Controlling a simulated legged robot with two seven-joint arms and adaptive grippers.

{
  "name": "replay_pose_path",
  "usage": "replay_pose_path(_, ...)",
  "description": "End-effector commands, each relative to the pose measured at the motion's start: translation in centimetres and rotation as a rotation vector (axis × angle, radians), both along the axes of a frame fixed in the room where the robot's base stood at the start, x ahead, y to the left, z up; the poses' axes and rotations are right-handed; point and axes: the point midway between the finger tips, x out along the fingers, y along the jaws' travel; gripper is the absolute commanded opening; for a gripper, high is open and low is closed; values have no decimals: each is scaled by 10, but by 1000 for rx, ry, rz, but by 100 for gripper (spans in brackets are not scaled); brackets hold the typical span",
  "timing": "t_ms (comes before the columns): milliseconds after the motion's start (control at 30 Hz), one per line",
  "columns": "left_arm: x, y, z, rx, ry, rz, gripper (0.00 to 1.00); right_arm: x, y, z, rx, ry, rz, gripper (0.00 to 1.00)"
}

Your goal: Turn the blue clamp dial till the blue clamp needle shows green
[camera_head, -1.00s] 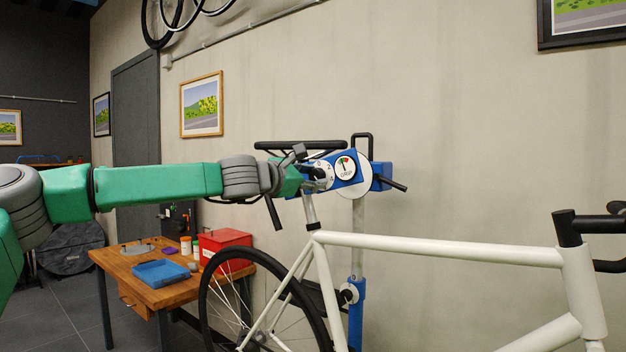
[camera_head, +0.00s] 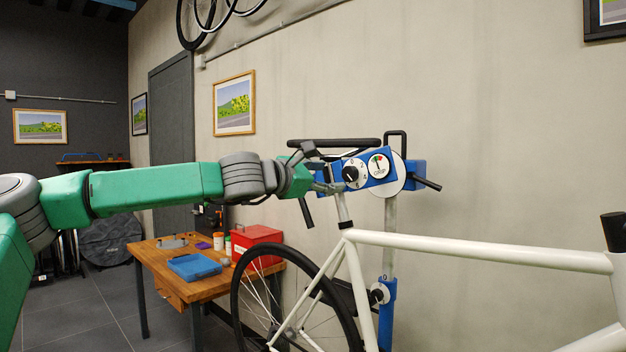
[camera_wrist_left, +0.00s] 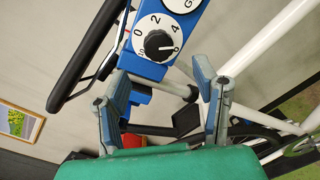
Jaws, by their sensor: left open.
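The blue clamp (camera_head: 402,173) holds the bike by its seat post. Its black-knobbed dial (camera_head: 353,174) has a white numbered face, and the gauge (camera_head: 378,166) beside it has a green and red scale. The needle is too small to read surely in the head view; only the gauge's edge shows in the left wrist view. There the dial (camera_wrist_left: 158,46) has its white mark toward the 6. My left gripper (camera_head: 328,186) is open and empty, just left of and below the dial. Its fingers (camera_wrist_left: 160,88) are spread and apart from the knob. My right gripper is out of view.
The white bike frame (camera_head: 480,250) lies below and right of the clamp. The black saddle (camera_head: 333,143) is just above my left gripper. A wooden table (camera_head: 205,288) with a red box (camera_head: 256,246) and blue tray (camera_head: 194,267) stands at lower left.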

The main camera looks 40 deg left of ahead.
Motion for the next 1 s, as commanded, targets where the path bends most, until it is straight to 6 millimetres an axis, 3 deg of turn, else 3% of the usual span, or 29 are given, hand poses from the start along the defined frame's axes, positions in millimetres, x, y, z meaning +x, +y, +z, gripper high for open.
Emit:
replay_pose_path(100,-22,4,1,-3,-2,1,55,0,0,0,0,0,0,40)
replay_pose_path(333,-46,7,1,-2,1,2,55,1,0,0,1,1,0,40)
replay_pose_path(1000,-51,8,-1,1,4,1,55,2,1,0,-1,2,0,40)
